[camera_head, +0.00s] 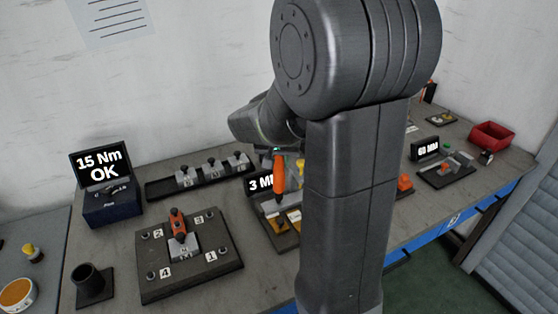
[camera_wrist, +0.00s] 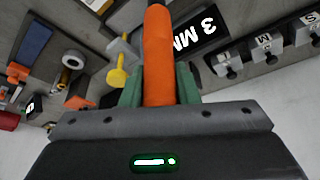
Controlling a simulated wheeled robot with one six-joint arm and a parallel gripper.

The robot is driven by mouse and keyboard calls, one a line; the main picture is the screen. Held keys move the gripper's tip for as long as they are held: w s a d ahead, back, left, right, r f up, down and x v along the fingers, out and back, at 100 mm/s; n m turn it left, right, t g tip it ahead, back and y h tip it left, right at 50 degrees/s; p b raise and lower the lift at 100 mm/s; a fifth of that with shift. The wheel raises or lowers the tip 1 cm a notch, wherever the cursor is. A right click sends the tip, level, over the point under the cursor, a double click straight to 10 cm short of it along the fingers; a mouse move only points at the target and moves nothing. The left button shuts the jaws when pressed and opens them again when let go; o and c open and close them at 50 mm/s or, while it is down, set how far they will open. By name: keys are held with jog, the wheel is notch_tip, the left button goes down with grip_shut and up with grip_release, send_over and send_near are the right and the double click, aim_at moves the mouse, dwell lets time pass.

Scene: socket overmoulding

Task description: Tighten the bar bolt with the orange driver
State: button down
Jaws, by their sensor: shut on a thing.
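The orange driver (camera_head: 279,172) hangs upright with its dark tip down, above a small fixture (camera_head: 283,239) with grey and orange-yellow parts. In the wrist view the driver's orange handle (camera_wrist: 158,55) runs up between the green fingers. My gripper (camera_wrist: 158,88) is shut on the handle; in the head view my arm hides most of it. I cannot tell whether the tip touches anything. A dark plate (camera_head: 215,262) at the front left carries a grey block with an orange-red part (camera_head: 178,224) and corner bolts marked with numbers. I cannot make out which bolt is the bar bolt.
A display (camera_head: 98,165) reads "15 Nm OK"; another (camera_head: 261,183) begins "3 M". A rack (camera_head: 160,189) of labelled sockets stands at the back. A black cup (camera_head: 90,283) is front left, a red bin (camera_head: 491,135) far right. My arm hides the middle bench.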

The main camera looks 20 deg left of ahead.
jog(key=shift+r+p, duration=0.9)
jog(key=shift+r, duration=0.65)
jog(key=shift+w, duration=0.1)
